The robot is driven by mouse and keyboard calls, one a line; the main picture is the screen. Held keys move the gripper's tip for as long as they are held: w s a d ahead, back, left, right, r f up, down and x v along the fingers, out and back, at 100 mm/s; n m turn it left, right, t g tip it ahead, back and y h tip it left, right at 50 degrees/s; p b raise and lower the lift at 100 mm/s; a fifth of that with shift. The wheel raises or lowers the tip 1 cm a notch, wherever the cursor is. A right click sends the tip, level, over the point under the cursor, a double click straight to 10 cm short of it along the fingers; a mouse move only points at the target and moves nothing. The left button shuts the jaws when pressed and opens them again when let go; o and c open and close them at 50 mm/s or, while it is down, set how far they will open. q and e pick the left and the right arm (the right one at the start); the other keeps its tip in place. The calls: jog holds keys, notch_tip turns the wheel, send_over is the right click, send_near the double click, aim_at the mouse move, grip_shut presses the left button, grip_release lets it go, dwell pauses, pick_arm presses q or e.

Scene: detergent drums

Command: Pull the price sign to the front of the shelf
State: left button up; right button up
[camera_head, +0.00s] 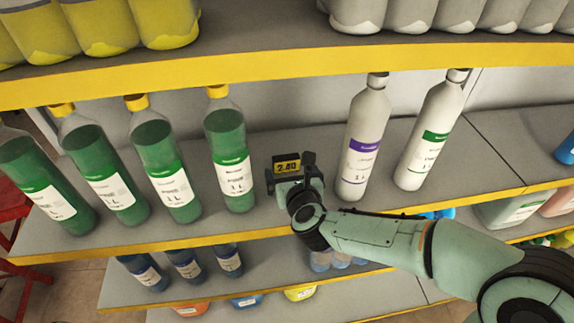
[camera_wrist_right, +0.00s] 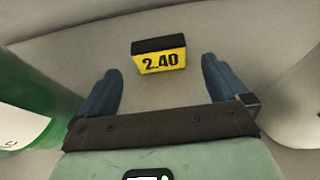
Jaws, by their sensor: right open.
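The price sign (camera_head: 286,164) is a small black block with a yellow face reading 2.40. It stands on the grey middle shelf (camera_head: 300,226), set back from the yellow front edge, between green bottles and white bottles. In the right wrist view the sign (camera_wrist_right: 160,60) is ahead of my right gripper (camera_wrist_right: 162,85), roughly centred between its two dark blue fingers and beyond their tips. My right gripper (camera_head: 289,174) is open and empty, low over the shelf in front of the sign. Its fingers do not appear to touch the sign. My left gripper is not in view.
Green bottles with yellow caps stand left, the nearest (camera_head: 230,150) close to my gripper. A white bottle with a purple label (camera_head: 363,140) and one with a green label (camera_head: 430,135) stand right. The upper shelf's yellow edge (camera_head: 290,72) hangs above.

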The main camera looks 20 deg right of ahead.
aim_at(286, 165)
jog(key=x, duration=0.5)
jog(key=shift+w+f, duration=0.15)
jog(key=shift+w, duration=0.2)
jog(key=shift+c, duration=0.3)
jog(key=c, duration=1.4)
jog(key=shift+w, duration=0.1)
jog(key=shift+c, duration=0.2)
